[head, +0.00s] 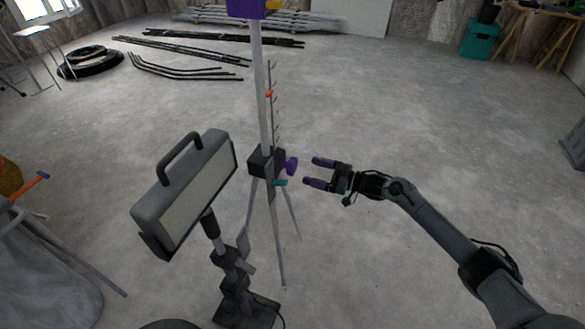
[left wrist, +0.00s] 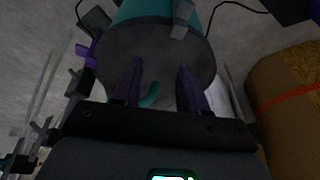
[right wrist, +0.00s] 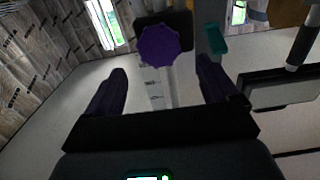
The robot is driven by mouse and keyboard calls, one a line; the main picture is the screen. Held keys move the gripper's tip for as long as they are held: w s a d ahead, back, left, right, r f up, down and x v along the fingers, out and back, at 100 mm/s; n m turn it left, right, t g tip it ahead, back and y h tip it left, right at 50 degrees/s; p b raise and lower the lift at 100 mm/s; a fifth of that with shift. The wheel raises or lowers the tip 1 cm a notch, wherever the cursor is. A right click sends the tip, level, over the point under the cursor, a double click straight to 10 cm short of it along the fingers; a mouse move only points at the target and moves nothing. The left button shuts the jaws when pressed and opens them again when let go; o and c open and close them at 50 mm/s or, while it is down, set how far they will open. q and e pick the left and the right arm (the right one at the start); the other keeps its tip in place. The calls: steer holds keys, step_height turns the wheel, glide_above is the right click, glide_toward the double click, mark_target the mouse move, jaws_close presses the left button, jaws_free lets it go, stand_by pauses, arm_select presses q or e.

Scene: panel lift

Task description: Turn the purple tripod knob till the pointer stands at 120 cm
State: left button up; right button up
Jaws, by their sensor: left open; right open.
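The purple knob (head: 291,166) sits on the right side of the black clamp block of the tripod (head: 265,110). A teal lever (head: 280,182) is just below it. An orange-red pointer (head: 268,93) stands on the upper part of the scale beside the mast; its numbers are too small to read. My right gripper (head: 311,172) is open and empty, a short way right of the knob and facing it. In the right wrist view the scalloped knob (right wrist: 159,46) shows between and beyond the fingertips, apart from them. My left gripper (left wrist: 160,66) is open, outside the head view.
A work lamp (head: 190,190) on a black stand is left of the tripod, near it. A purple box (head: 244,8) tops the mast. A large dark disc (left wrist: 155,50) fills the space before my left fingers.

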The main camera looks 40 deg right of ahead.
mark_target(295, 167)
steer(key=b+x, duration=0.3)
steer(key=x, duration=0.3)
steer(key=shift+w+a+f, duration=0.15)
steer(key=shift+w, duration=0.1)
steer(key=shift+b+x, duration=0.35)
steer(key=shift+x, duration=0.5)
steer(key=shift+c, duration=0.4)
